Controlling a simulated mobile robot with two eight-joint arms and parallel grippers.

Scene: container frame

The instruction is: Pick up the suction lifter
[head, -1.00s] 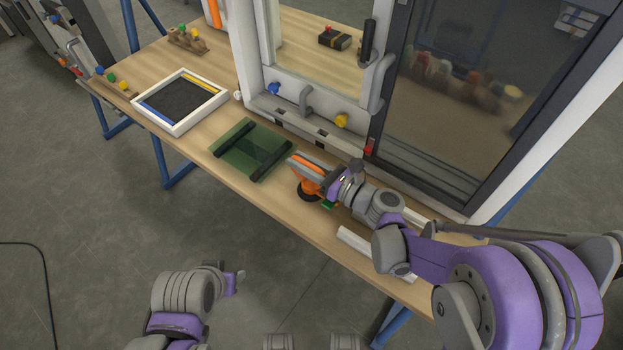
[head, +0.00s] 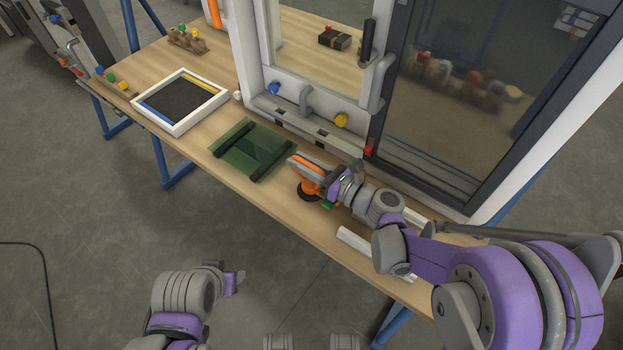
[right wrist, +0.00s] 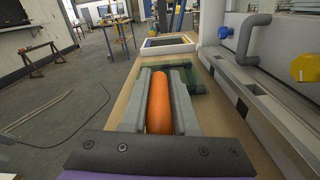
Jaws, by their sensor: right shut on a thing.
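The suction lifter (head: 306,185) has an orange body and a dark round cup, and it is at the right part of the wooden table in the head view. My right gripper (head: 308,168) is shut on it. In the right wrist view the orange handle of the lifter (right wrist: 159,105) lies between the two grey fingers of my right gripper (right wrist: 158,92). The cup is close to the tabletop; I cannot tell whether it touches. My left arm shows at the bottom of the head view, with its gripper (head: 238,281) only partly visible and empty-looking, off the table's front edge.
A green glass pane (head: 250,148) on two dark bars lies left of the lifter. A white-framed tray (head: 181,125) is farther left. A white window frame (head: 310,122) with handles and knobs stands behind. A white strip (head: 360,246) lies near the front edge.

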